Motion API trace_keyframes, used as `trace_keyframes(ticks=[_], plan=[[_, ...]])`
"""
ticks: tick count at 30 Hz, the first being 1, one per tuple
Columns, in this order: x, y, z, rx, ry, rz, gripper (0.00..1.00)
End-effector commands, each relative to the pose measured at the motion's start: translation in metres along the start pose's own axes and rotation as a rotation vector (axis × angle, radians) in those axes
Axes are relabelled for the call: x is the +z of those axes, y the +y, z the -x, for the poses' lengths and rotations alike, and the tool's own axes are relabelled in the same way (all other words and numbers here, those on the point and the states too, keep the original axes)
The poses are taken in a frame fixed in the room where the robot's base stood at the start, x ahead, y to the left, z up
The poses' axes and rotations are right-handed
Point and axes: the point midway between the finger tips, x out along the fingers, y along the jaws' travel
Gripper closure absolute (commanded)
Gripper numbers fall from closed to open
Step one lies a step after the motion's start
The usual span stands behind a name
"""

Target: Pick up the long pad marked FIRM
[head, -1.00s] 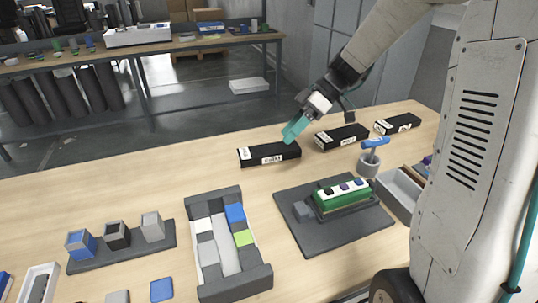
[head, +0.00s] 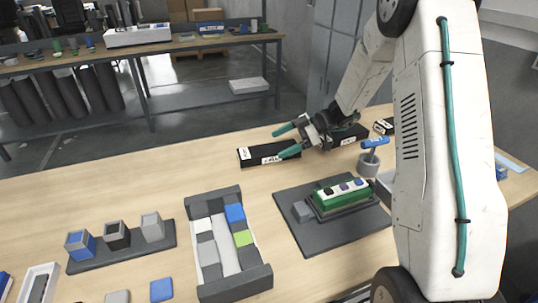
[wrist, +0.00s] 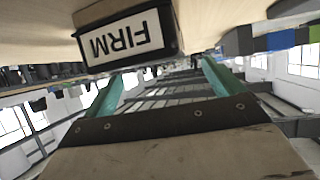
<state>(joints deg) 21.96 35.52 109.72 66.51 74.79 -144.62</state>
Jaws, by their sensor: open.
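The long black pad (head: 258,159) lies on the table, left of my gripper in the head view. Its white end label reads FIRM upside down in the wrist view (wrist: 128,38). My gripper (head: 279,143) is open and empty, low at the pad's right end, its teal fingers pointing left. The nearer finger overlaps the pad's right end in the head view. In the wrist view the fingers (wrist: 162,72) are spread wide, just below the pad in the picture. I cannot tell whether they reach around it or touch it.
Another black pad (head: 350,133) is partly hidden behind my gripper, and a third (head: 383,126) lies farther right. The table left of the FIRM pad is clear.

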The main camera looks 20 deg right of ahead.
Motion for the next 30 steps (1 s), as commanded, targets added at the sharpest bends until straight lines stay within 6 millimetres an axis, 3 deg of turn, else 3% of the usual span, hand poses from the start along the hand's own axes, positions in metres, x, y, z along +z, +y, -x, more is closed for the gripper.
trace_keyframes(ticks=[6, 14, 21, 30], plan=[[0.002, -0.001, -0.034, -0.003, 0.001, -0.001, 0.07], [0.002, -0.001, -0.037, -0.001, 0.000, -0.001, 0.07], [0.002, -0.001, -0.037, -0.001, 0.000, -0.002, 0.73], [0.002, -0.001, -0.037, -0.001, 0.000, -0.001, 0.73]])
